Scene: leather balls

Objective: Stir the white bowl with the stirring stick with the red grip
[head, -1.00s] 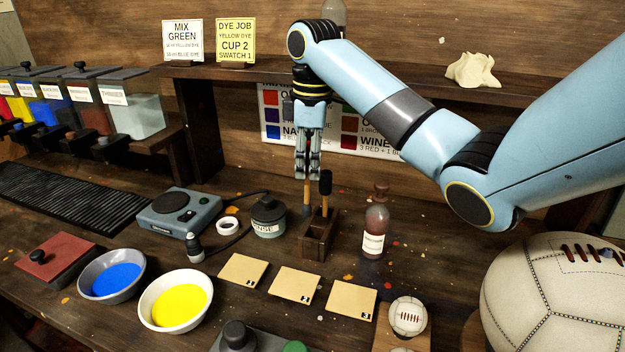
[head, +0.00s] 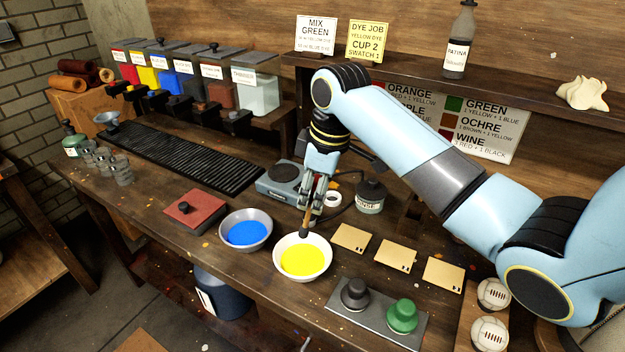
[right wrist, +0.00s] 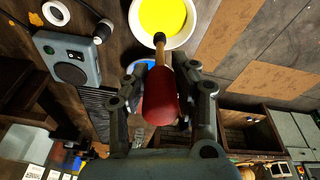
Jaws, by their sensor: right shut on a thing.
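The white bowl (head: 302,280) stands on the workbench and holds yellow liquid (head: 302,261). It also shows at the top of the right wrist view (right wrist: 184,42). My right gripper (head: 312,212) is shut on the stirring stick by its red grip (right wrist: 160,98). The stick (head: 305,228) points down, and its dark tip (right wrist: 159,38) is at the bowl's near-gripper side, over the rim or just inside it. I cannot tell whether the tip touches the liquid. My left gripper is not in view.
A grey bowl (head: 269,241) of blue liquid stands close left of the white bowl. Tan swatches (head: 351,237) lie to the right. A metal plate with a dark and a green knob (head: 402,316) is in front right. A hotplate (head: 284,182) and a jar (head: 370,196) stand behind.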

